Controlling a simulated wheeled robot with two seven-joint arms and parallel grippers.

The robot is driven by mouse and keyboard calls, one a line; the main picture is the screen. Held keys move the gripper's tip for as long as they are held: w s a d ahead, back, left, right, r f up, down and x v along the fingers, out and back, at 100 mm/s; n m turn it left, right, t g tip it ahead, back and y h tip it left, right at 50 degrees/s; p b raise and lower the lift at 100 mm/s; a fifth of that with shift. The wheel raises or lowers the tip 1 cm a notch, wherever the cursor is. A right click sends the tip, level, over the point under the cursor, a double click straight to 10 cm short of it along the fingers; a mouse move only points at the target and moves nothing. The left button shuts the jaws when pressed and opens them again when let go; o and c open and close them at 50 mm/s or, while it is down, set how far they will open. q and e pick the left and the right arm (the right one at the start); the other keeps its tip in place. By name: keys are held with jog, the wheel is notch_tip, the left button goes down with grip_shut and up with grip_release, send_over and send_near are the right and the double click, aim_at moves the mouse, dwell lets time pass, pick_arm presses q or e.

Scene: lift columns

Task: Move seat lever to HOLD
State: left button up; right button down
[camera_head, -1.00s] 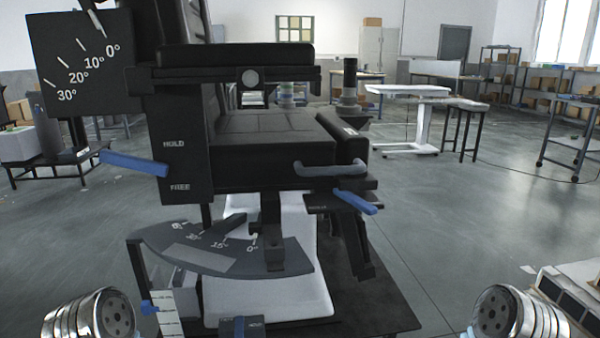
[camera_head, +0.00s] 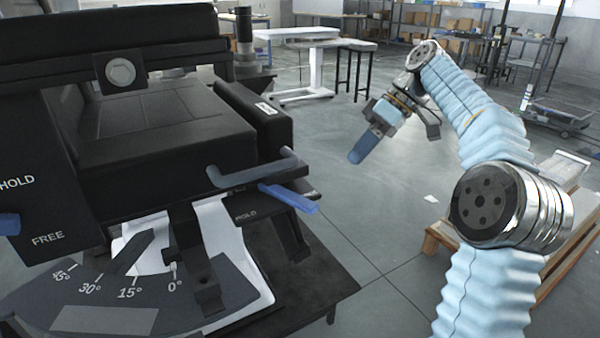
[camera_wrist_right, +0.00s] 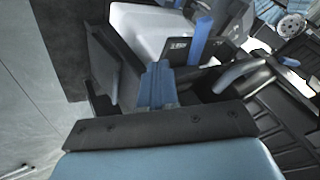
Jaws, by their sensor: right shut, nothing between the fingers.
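A blue lever (camera_head: 8,224) shows at the left edge of the head view, on a black side panel between the words HOLD and FREE; most of it is cut off. A second blue lever (camera_head: 290,197) sticks out at the seat's right front corner, below a grey curved handle (camera_head: 252,168) and beside a small label plate. That lever also shows in the right wrist view (camera_wrist_right: 200,40). My right gripper (camera_head: 358,156) is shut and empty, with blue fingers pointing down and left, apart from the second lever. The fingers also show in the wrist view (camera_wrist_right: 156,68). My left gripper is out of view.
The black seat (camera_head: 150,125) and angle dial (camera_head: 110,295) fill the left. A wooden pallet (camera_head: 440,238) stands at the right, behind my right arm. A white table (camera_head: 300,35) is far back. The floor between is clear.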

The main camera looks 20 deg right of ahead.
aim_at(287, 196)
jog(key=s+a+f+b, duration=0.2)
jog(key=a+f, duration=0.3)
jog(key=a, duration=0.4)
jog(key=shift+a+f+n+b, duration=0.2)
jog(key=shift+n+b, duration=0.1)
jog(key=shift+b, duration=0.35)
